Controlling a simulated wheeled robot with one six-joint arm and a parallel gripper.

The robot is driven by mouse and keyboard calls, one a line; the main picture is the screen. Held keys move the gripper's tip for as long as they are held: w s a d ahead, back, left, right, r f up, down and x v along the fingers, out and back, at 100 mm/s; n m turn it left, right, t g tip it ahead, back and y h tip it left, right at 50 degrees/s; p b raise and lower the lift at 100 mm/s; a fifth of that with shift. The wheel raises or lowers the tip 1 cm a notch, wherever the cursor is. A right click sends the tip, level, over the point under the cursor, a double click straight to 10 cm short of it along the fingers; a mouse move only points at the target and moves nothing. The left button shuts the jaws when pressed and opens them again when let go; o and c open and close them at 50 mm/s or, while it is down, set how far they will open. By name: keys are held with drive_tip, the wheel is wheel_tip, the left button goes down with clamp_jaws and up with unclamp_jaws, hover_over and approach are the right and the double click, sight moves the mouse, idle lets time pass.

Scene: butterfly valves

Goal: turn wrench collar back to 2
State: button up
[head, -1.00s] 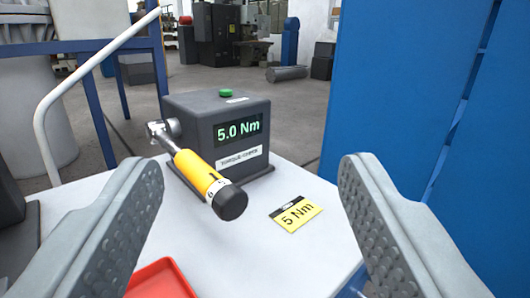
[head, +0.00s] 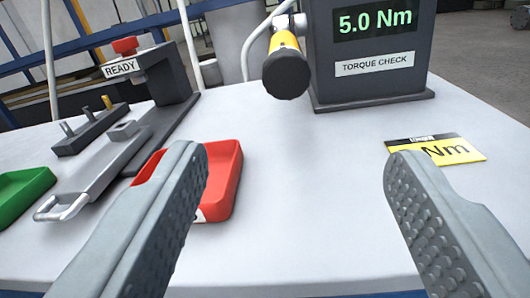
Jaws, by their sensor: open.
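The torque wrench (head: 286,68) has a yellow body and a black end knob that points toward me. Its far end meets the side of the dark torque check box (head: 370,50), whose display reads 5.0 Nm. I cannot read the collar's marks, since the knob hides most of the yellow part. My gripper (head: 296,165) is open and empty, with its two fingers wide apart. It is on the near side of the wrench, and the knob shows above the gap between the fingers. A yellow 5 Nm card (head: 465,150) lies at the right, partly behind the right finger.
A red tray (head: 225,180) is partly behind my left finger. A green tray (head: 22,195) sits at the far left. A grey fixture with a READY sign (head: 122,67) and a handled slide stands at the left. The white table (head: 310,225) is clear between the fingers.

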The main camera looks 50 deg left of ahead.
sight(287, 79)
drive_tip(key=shift+g, duration=0.3)
drive_tip(key=x, duration=1.7)
drive_tip(key=shift+s+f, duration=0.1)
drive_tip(key=shift+f, duration=0.15)
drive_tip(key=shift+c, duration=0.4)
drive_tip(key=c, duration=0.9)
